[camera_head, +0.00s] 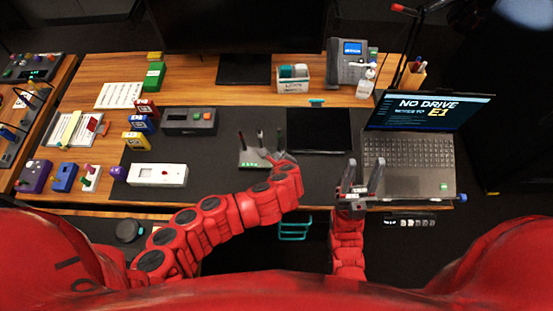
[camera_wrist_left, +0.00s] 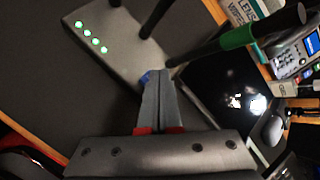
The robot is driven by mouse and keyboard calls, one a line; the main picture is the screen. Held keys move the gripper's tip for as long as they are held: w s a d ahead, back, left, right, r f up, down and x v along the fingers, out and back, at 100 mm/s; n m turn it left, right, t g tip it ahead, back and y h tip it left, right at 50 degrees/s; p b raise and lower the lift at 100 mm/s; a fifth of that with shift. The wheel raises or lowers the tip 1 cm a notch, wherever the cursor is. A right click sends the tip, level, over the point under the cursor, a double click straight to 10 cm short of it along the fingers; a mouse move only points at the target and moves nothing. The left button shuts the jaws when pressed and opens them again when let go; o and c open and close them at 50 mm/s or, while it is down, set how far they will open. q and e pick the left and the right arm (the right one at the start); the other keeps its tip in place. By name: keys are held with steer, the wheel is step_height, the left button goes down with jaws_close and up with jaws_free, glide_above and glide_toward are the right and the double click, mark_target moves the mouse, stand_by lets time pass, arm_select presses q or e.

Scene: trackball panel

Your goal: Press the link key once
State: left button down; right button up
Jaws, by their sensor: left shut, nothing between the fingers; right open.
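A grey router-like box (camera_head: 252,159) with dark antennas stands on the dark desk mat. In the left wrist view the box (camera_wrist_left: 108,42) shows a row of lit green lights and a small blue key (camera_wrist_left: 146,77) at its edge, probably the link key. My left gripper (camera_head: 272,157) is shut and empty at the right side of the box. In the left wrist view its fingertips (camera_wrist_left: 158,76) are right at the blue key and partly cover it; I cannot tell whether they touch. My right gripper (camera_head: 361,172) is open and empty in front of the laptop.
A green-banded antenna (camera_wrist_left: 235,38) rises close to my left fingers. A black flat panel (camera_head: 318,130) lies right of the box. The open laptop (camera_head: 410,162) reads "NO DRIVE". A white device (camera_head: 158,175) is at left. The mat (camera_head: 215,150) left of the box is bare.

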arm_select(q)
steer(key=shift+f+b, duration=0.45)
steer(key=shift+b, duration=0.05)
stand_by(0.4)
steer(key=shift+r, duration=0.15)
steer(key=shift+r+p, duration=0.5)
steer(key=shift+r, duration=0.25)
step_height(320, 180, up, 5)
steer(key=p, duration=0.3)
stand_by(0.3)
steer(key=shift+s+f, duration=0.1)
stand_by(0.8)
